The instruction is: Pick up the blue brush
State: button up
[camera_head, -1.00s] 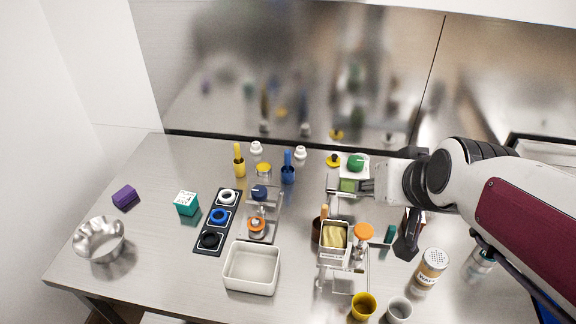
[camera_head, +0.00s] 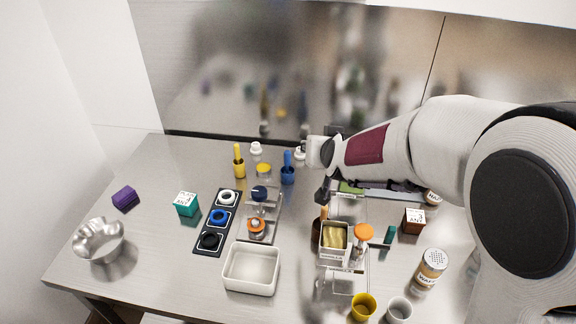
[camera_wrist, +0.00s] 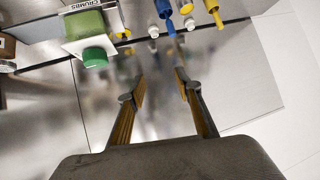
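The blue brush (camera_head: 287,160) stands upright in a blue holder (camera_head: 287,177) near the back of the counter in the head view. It also shows at the top of the wrist view (camera_wrist: 165,10), beyond my fingertips. My gripper (camera_wrist: 160,82) is open and empty, with a clear gap between its two yellow-padded fingers.
A yellow brush (camera_head: 239,158) in its holder stands left of the blue one. White-capped bottles (camera_head: 256,148) stand behind. A metal stand (camera_head: 272,232) with round items is in front. The reflective back wall is near.

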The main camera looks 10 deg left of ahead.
jog(key=w+a+f+t, duration=0.1)
jog(key=w+a+f, duration=0.5)
jog(key=f, duration=0.1)
jog(key=t, duration=0.2)
send_near(288, 155)
jog(key=w+a+f, duration=0.1)
jog(key=w+a, duration=0.1)
jog(key=w, duration=0.1)
jog(key=shift+s+d+f+h, duration=0.1)
jog(key=shift+d+h, duration=0.1)
jog(key=shift+h, duration=0.2)
jog(key=shift+x, duration=1.35)
jog(key=shift+d+x, duration=0.1)
jog(key=shift+x, duration=0.7)
jog(key=shift+d+x, duration=0.15)
jog(key=shift+x, duration=0.65)
jog(key=shift+w+a+f+g, duration=0.1)
jog(key=shift+w+g, duration=0.05)
jog(key=shift+w, duration=0.35)
jog(key=shift+w+a+f+g, duration=0.1)
jog(key=shift+w+f+g, duration=0.05)
jog(key=shift+w, duration=0.3)
